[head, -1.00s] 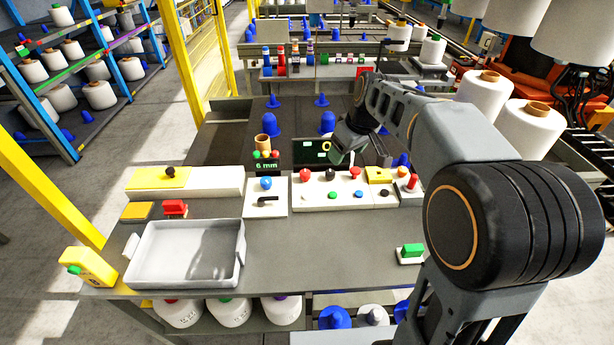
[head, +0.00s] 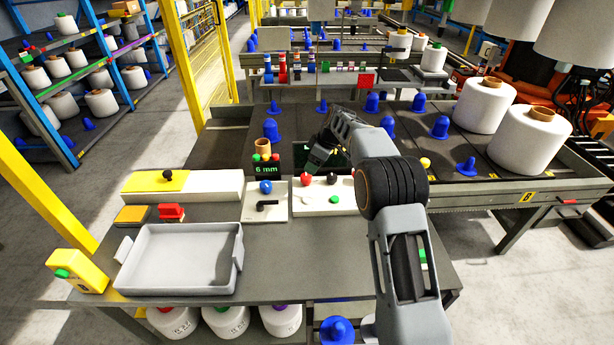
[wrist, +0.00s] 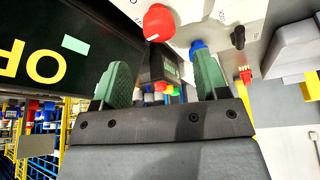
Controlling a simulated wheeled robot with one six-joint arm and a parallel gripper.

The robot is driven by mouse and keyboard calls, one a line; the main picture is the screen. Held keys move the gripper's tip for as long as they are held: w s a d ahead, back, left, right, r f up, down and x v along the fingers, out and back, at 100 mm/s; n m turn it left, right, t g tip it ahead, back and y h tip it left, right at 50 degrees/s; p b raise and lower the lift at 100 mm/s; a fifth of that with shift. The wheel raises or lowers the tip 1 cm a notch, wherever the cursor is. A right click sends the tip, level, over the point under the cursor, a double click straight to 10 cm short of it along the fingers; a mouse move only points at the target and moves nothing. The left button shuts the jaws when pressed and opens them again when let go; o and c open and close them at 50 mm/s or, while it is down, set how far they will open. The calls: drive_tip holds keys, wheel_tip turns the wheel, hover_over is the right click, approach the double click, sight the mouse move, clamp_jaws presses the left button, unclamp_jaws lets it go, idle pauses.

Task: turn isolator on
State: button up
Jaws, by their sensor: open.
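A white plate with a blue knob (head: 265,187) and a black lever handle (head: 268,205) stands behind the tray; no label shows which control is the isolator. A red switch block (head: 171,212) stands left of it. My gripper (head: 318,168) is by the panel's left end, near a red knob (head: 306,178). In the wrist view my gripper (wrist: 160,78) is open and empty. The red knob (wrist: 159,23), blue knob (wrist: 198,45), lever handle (wrist: 238,38) and red switch (wrist: 245,75) appear beyond the fingers. My arm hides the panel's right part.
A grey tray (head: 132,278) sits at the front left. A yellow-topped white box (head: 212,184) and a 6 mm display (head: 266,169) with coloured lights stand behind. A yellow button box (head: 75,272) is at the left edge. The front middle of the bench is clear.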

sight(306, 176)
drive_tip(key=shift+x, duration=3.55)
drive_tip(key=c, duration=0.9)
